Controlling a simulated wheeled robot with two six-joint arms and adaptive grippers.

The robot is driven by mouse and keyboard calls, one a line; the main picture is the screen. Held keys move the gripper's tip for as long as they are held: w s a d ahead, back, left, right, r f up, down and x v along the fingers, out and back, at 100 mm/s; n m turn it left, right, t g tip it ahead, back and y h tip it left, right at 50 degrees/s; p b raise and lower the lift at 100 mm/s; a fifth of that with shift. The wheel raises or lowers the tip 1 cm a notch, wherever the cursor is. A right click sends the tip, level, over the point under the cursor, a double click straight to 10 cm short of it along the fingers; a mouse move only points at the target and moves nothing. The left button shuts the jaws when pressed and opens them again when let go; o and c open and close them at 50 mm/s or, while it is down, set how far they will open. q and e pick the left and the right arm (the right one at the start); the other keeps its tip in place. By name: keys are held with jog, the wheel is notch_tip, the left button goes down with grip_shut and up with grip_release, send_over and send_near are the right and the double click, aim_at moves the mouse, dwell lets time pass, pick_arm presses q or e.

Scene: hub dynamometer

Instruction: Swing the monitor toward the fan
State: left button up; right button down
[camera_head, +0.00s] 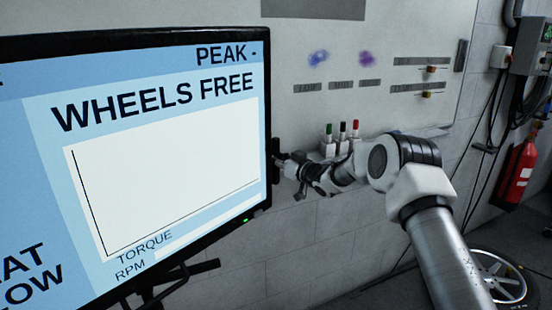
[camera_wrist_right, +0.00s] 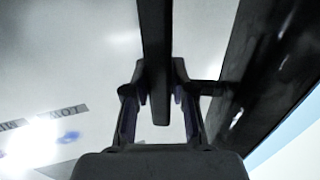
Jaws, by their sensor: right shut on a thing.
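The monitor (camera_head: 160,160) fills the left of the head view, its lit screen reading "WHEELS FREE". A dark upright handle (camera_head: 275,150) stands at its right edge. My right gripper (camera_head: 284,160) is at this handle, its arm coming from the lower right. In the right wrist view the dark handle (camera_wrist_right: 155,35) runs between the fingers of my right gripper (camera_wrist_right: 157,95), which is shut on it. The monitor's dark frame (camera_wrist_right: 265,75) is at the right there. The fan is not in view, nor is my left gripper.
A whiteboard (camera_head: 400,30) hangs on the wall behind, with several magnets and labels. Green, black and red markers (camera_head: 342,131) stand below it. A fire extinguisher (camera_head: 516,172) hangs at the right, and a wheel (camera_head: 500,280) lies on the floor at lower right.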

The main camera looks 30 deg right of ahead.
jog(key=shift+w+r, duration=0.1)
jog(key=shift+r, duration=0.05)
jog(key=c, duration=1.2)
grip_release()
jog(key=shift+w, duration=0.1)
jog(key=shift+c, duration=0.2)
jog(key=shift+o, duration=1.2)
jog(key=shift+w+a+f, duration=0.15)
jog(key=shift+w+f, duration=0.05)
jog(key=shift+w, duration=0.05)
jog(key=shift+s, duration=0.25)
jog(key=v, duration=1.1)
jog(key=shift+f, duration=0.25)
jog(key=shift+w, duration=0.1)
